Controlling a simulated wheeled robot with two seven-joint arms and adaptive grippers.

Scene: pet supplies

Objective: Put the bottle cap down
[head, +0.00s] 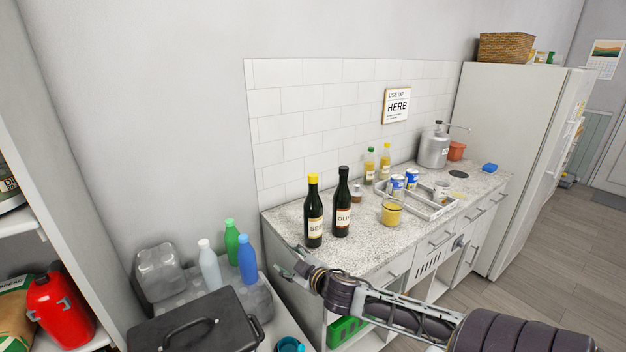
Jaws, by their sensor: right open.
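My right gripper (288,262) is open at the front left corner of the speckled counter (375,258), with its fingers pointing left. I see nothing between its fingers. My left gripper is not in view.
A grey tray (437,211) with cans and jars is on the counter, with a metal canister (434,148) behind. At lower left are a black lidded box (196,325), clear bottles, a green bottle (231,242) and a blue bottle (247,262). The counter's front middle is clear.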

